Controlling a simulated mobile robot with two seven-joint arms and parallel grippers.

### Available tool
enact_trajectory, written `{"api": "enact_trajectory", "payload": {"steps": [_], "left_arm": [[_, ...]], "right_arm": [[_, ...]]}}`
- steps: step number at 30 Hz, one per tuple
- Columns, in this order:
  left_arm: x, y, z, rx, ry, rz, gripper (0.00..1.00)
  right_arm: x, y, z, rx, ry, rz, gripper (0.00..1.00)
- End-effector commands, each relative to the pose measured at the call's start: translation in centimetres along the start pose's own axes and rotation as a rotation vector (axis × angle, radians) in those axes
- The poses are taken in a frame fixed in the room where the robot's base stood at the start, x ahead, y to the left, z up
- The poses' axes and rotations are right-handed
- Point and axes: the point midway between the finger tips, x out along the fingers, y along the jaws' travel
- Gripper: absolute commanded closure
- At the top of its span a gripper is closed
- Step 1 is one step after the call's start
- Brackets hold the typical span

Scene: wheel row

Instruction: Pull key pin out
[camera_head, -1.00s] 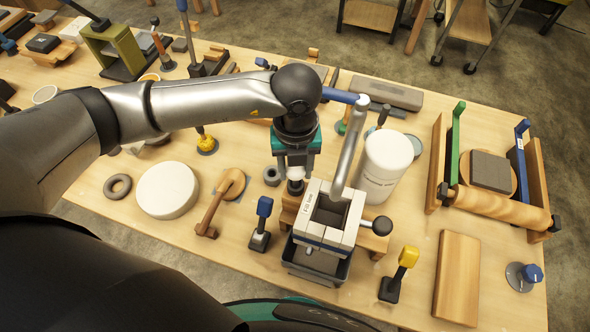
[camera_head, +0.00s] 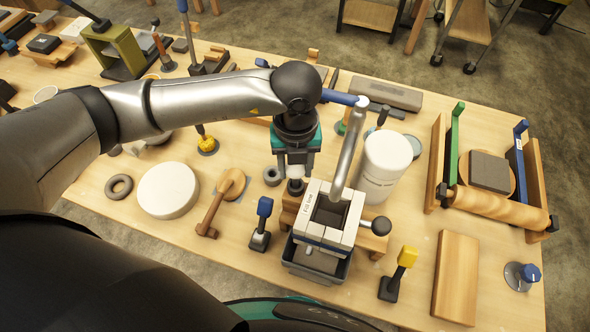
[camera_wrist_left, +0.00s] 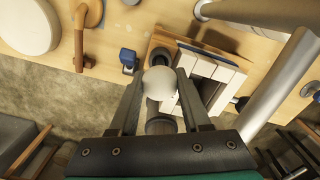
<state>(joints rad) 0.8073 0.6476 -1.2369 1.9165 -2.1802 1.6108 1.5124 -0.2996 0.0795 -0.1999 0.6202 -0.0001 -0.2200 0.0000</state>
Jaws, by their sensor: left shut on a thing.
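My left gripper (camera_head: 295,170) points down at the left side of the white block-walled box (camera_head: 328,236), near the middle of the table. Its fingers are shut on a pale round knob (camera_head: 296,172), which I take to be the head of the key pin. In the left wrist view the knob (camera_wrist_left: 159,83) sits between the two fingertips (camera_wrist_left: 158,90), with a dark round piece (camera_wrist_left: 160,125) close by. How far the pin's shaft sits in its hole is hidden. My right gripper is not in view.
A grey bent pipe (camera_head: 347,150) rises behind the box, and a white canister (camera_head: 383,165) stands right of it. A blue-handled lever (camera_head: 262,222) and a yellow-handled lever (camera_head: 400,272) flank the box. A white disc (camera_head: 167,190) lies on the left.

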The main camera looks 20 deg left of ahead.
Motion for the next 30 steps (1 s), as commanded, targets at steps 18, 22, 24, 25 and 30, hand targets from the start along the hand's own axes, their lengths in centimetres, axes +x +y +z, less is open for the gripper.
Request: {"api": "enact_trajectory", "payload": {"steps": [18, 22, 24, 25, 30], "left_arm": [[-1.7, 0.0, 0.0, 0.0, 0.0, -0.001, 1.0], [-2.4, 0.0, 0.0, 0.0, 0.0, -0.001, 1.0], [-2.7, 0.0, 0.0, 0.0, -0.001, -0.001, 1.0], [-2.9, 0.0, 0.0, 0.0, -0.001, -0.001, 1.0], [-3.7, 0.0, 0.0, 0.0, -0.001, -0.001, 1.0]], "right_arm": [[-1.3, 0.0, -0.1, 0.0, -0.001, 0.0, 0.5], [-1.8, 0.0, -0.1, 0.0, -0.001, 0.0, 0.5], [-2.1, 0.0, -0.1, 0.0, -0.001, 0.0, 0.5], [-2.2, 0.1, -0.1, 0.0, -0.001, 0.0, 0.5], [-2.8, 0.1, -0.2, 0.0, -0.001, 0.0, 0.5]]}}
